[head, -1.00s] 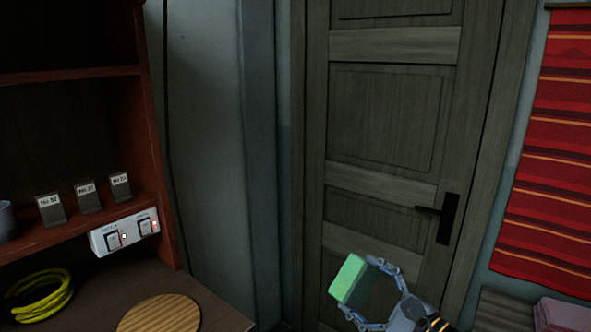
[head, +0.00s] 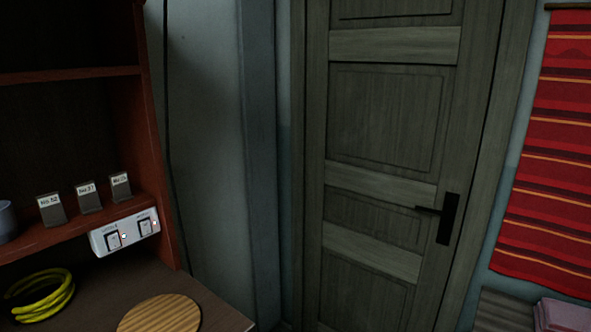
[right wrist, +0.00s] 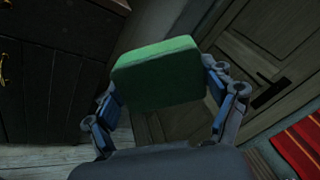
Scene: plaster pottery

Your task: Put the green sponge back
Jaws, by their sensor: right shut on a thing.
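The green sponge (right wrist: 158,76) is in the right wrist view, a rounded block held between the fingers of my right gripper (right wrist: 162,90). The gripper is shut on it, with a finger at each side. The sponge is clear of any surface that I can see, in front of the door and the floor. Neither the sponge nor my right gripper shows in the head view now. My left gripper is not in view.
A wooden counter with shelves (head: 90,289) stands at the left, holding a yellow coil (head: 40,296), a round wooden board (head: 160,314), a switch box (head: 124,233) and small labelled blocks (head: 89,198). A closed door (head: 385,110) is ahead. A red striped cloth (head: 550,150) hangs at the right.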

